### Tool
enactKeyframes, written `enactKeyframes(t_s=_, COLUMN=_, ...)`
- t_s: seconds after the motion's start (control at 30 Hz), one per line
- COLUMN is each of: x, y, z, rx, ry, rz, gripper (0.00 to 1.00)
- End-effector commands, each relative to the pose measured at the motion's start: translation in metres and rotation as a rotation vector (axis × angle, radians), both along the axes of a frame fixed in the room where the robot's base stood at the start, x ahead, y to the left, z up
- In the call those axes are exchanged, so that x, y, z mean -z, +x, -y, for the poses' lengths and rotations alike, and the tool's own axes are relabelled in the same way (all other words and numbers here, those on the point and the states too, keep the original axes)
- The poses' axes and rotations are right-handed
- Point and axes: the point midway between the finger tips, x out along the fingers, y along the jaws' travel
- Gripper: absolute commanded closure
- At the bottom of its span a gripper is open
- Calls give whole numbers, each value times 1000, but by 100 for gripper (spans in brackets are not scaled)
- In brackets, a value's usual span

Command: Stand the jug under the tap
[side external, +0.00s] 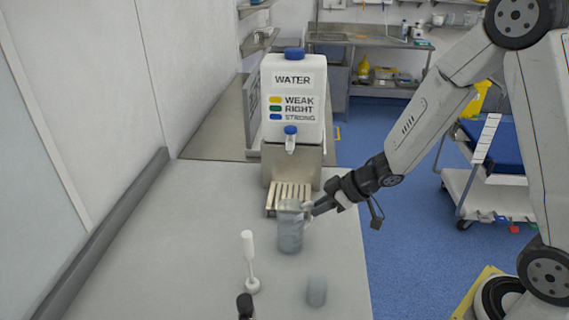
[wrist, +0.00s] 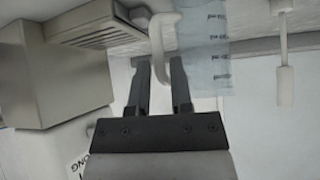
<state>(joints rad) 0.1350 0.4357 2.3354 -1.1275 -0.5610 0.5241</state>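The clear bluish jug (side external: 290,232) stands upright on the grey counter, just in front of the slatted drip tray (side external: 272,208). The tap (side external: 290,144) sticks out from the front of the white water tank (side external: 293,70), above the tray. My gripper (side external: 311,208) is at the jug's right side, by its handle. In the wrist view the pale curved handle (wrist: 158,40) reaches between my two fingers, which are apart with gaps beside it. The jug's marked wall (wrist: 205,60) shows beyond the right finger. The tap does not show in the wrist view.
A white stick-like tool (side external: 249,260) stands left of the jug. A small translucent bluish cup (side external: 316,290) is near the front, with a black object (side external: 245,305) to its left. The wall borders the counter on the left. The counter's left part is clear.

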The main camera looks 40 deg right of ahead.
Motion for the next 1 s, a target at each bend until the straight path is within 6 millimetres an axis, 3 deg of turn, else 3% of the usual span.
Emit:
enactKeyframes(t_s=0.5, x=29, y=28, z=-18, rx=0, ry=-1, rz=-2, gripper=74)
enactKeyframes(t_s=1.0, x=32, y=31, z=-20, rx=1, ry=-2, rz=0, gripper=74)
